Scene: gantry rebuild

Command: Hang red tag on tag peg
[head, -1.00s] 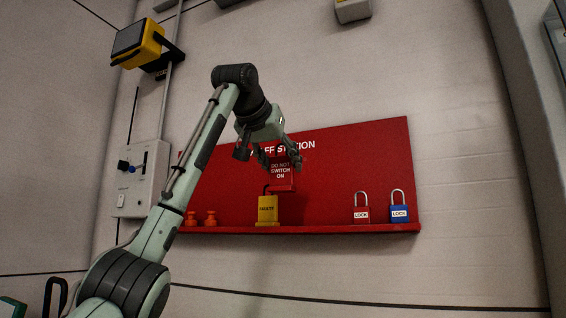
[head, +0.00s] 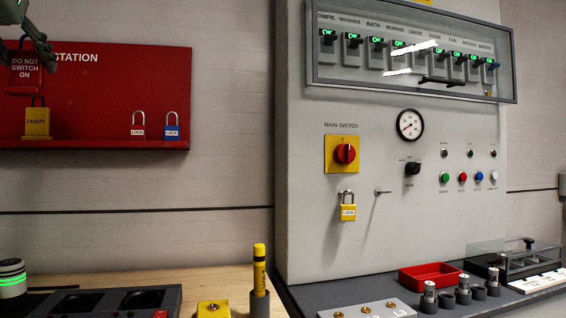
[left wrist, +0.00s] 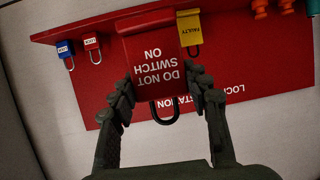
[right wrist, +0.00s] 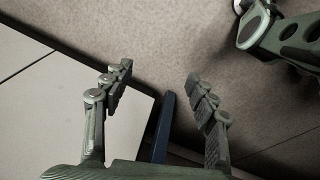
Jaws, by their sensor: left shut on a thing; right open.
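The red tag (head: 25,72), lettered DO NOT SWITCH ON, is in front of the red station board at the far left of the head view. My left gripper (head: 40,42) is shut on it; only part of this gripper shows. In the left wrist view the tag (left wrist: 158,62) sits upside down between the fingers, with its dark loop toward the palm. A bare metal peg (head: 382,191), likely the tag peg, sticks out of the grey cabinet below the main switch, right of a hanging yellow lock (head: 348,212). My right gripper (right wrist: 157,85) is open and empty.
The wall between board and cabinet is clear.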

